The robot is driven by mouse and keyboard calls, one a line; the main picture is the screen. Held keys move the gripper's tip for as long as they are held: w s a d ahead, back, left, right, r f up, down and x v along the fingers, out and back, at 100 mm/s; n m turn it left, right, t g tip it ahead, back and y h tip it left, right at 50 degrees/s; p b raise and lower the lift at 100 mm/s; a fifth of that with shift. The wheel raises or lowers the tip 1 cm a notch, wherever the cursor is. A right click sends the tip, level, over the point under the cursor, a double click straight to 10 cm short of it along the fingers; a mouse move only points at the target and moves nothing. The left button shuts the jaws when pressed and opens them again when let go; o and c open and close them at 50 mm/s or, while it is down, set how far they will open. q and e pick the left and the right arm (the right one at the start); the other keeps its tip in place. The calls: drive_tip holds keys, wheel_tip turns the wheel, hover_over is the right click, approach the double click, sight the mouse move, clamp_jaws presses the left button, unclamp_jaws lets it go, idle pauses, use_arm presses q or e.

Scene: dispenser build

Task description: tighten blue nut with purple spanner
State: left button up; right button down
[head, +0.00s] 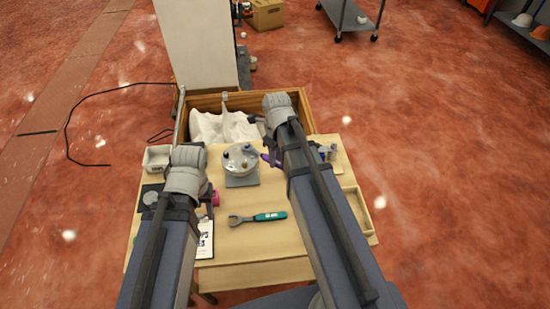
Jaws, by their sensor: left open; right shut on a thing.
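A round grey metal disc (238,162) on a grey base stands in the middle of the wooden table, with small studs or nuts on top. The blue nut (248,148) appears at its upper right edge, small and partly blurred. The purple spanner (267,158) runs from beside the disc's right side to my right gripper (270,145). That gripper is shut on the spanner, though my arm hides most of the grip. I cannot tell whether the spanner's jaw is around the nut or beside it. My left gripper (211,194) is open, left of the disc, near a pink object (215,198).
A teal-handled spanner (258,217) lies in front of the disc. A printed sheet (205,240) lies at front left. A wooden tray (357,208) is at the right edge, a small bin (156,157) at left. A wooden box with white cloth (222,127) stands behind.

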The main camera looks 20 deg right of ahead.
drive_tip(key=shift+w+d, duration=0.15)
drive_tip(key=shift+d, duration=0.05)
drive_tip(key=shift+r, duration=0.1)
drive_tip(key=shift+r+p, duration=1.95)
drive_tip(key=shift+p, duration=0.1)
drive_tip(key=shift+a+f+n, duration=0.1)
drive_tip(key=shift+n, duration=0.2)
